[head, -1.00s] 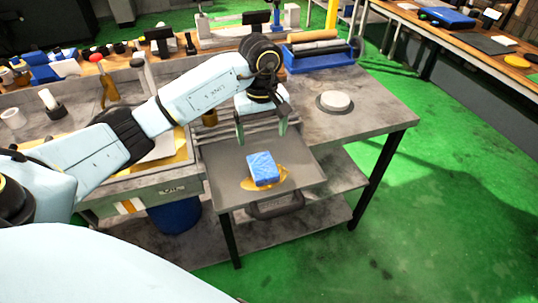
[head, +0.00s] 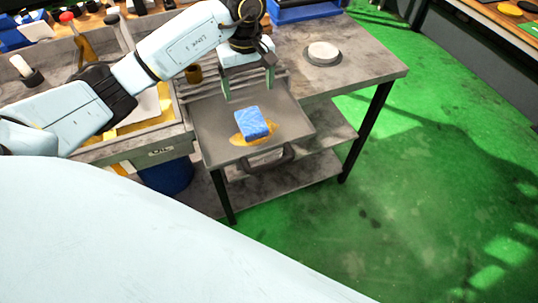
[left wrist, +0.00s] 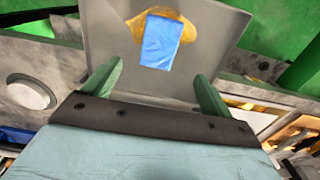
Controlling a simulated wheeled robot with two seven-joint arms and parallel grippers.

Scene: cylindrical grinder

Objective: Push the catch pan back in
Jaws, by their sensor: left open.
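The catch pan (head: 215,125) is a grey, shallow tray pulled out from the front of the grinder's bench, with a dark handle (head: 267,161) on its front edge. A blue block, like a sponge or folded cloth (head: 253,122), lies in it on an orange-yellow stain. My left gripper (head: 248,90) is open and empty above the back part of the pan, fingers pointing down. In the left wrist view its two green fingers (left wrist: 155,90) are apart, with the pan (left wrist: 205,70) and the blue block (left wrist: 162,42) beyond them. My right gripper is not in view.
The grey bench top (head: 350,60) holds a round white-topped disc (head: 322,53) to the right. A lower shelf (head: 290,185) and a dark table leg (head: 365,135) are below. A blue bin (head: 166,177) stands under the bench at left. Green floor (head: 420,200) is clear at right.

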